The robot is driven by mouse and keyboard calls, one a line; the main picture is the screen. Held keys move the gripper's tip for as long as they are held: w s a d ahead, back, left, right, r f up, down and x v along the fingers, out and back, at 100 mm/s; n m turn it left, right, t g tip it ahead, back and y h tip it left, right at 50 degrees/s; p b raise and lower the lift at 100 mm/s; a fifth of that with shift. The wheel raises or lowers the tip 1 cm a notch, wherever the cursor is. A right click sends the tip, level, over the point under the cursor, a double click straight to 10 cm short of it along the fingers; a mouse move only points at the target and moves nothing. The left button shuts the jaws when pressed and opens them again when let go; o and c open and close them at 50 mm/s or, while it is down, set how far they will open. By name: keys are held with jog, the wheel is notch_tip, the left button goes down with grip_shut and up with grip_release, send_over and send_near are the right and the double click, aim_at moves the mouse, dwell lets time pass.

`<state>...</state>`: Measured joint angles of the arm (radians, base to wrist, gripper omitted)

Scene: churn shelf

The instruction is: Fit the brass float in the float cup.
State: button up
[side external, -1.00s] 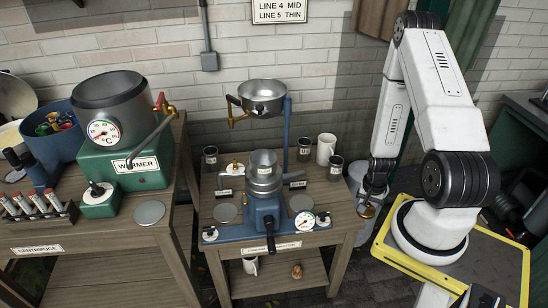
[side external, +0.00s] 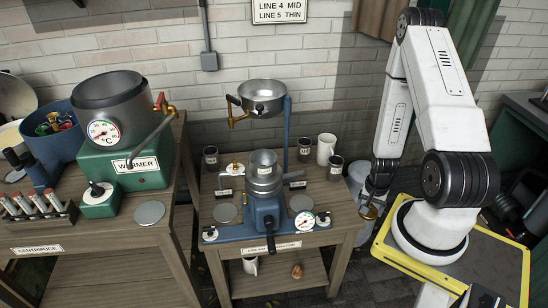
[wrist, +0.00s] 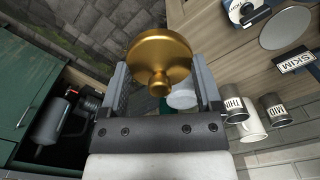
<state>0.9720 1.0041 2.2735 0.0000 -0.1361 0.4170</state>
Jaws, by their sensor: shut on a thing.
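The brass float (wrist: 160,58) is a round gold disc with a small knob, held between the two fingers of my gripper (wrist: 163,90) in the wrist view. In the side view the float (side external: 368,212) hangs below my gripper (side external: 373,194), to the right of the separator table and apart from it. The cream separator (side external: 264,200) stands on that table with a steel cup (side external: 263,163) on top, which looks like the float cup. A steel supply bowl (side external: 263,96) with a brass tap is above it. The inside of the cup is not clear.
Several dark jars, including one at the back left (side external: 211,157), and a white mug (side external: 326,149) stand around the separator. A green warmer (side external: 125,155) is on the left table. The blue post (side external: 287,125) rises behind the cup.

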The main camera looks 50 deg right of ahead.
aim_at(371, 204)
notch_tip(371, 204, up, 24)
jog(key=w, duration=2)
jog(key=w+a, duration=1)
jog(key=w, duration=0.3)
jog(key=shift+s+d+f, duration=0.1)
jog(key=shift+d+f, duration=0.05)
jog(key=shift+f, duration=2.45)
jog(key=shift+f, duration=0.15)
jog(key=shift+f, duration=1.7)
jog(key=shift+f, duration=0.65)
